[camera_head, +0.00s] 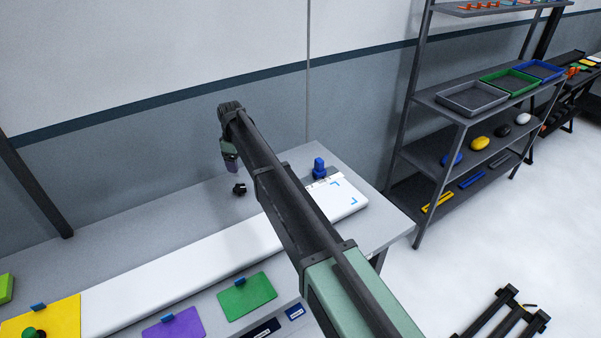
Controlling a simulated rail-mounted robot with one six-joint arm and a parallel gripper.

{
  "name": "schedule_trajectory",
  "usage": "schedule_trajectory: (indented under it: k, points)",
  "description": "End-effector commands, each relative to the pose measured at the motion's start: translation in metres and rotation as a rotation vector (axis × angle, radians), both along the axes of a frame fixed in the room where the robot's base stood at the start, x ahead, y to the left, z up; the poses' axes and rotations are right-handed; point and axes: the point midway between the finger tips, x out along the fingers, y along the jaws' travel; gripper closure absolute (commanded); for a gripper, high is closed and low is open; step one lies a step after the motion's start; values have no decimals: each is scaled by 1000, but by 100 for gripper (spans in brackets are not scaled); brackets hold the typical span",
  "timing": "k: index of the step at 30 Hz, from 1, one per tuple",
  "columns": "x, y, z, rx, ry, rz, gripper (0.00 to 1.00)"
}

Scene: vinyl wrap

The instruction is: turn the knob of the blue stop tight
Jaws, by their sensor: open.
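The blue stop (319,170) stands upright at the back edge of the white board's right end, on a grey strip. A small blue knob-like part shows at its top. My gripper (239,189) hangs at the far end of my arm, left of the blue stop and clearly apart from it. It is open, with nothing seen between its fingers, though it is small in this view. My arm crosses the picture and hides part of the board and bench.
The white board (190,262) runs along the grey bench (120,225). Yellow, purple (174,325) and green (247,296) plates with blue clips lie in front. A shelf rack (470,120) with trays stands right of the bench. The bench behind the board is mostly clear.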

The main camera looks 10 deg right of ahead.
Motion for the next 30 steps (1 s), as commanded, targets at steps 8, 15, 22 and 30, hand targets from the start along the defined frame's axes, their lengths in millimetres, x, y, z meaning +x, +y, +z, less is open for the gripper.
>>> schedule_trajectory:
  k: [8, 15, 22, 30]
  points:
    - [-4, -1, -2, 0, 0, 123, 24]
    - [-5, -1, -39, 0, 0, 120, 24]
    - [-5, -1, -93, 0, 0, 119, 24]
    - [-5, -1, -110, 0, 0, 118, 24]
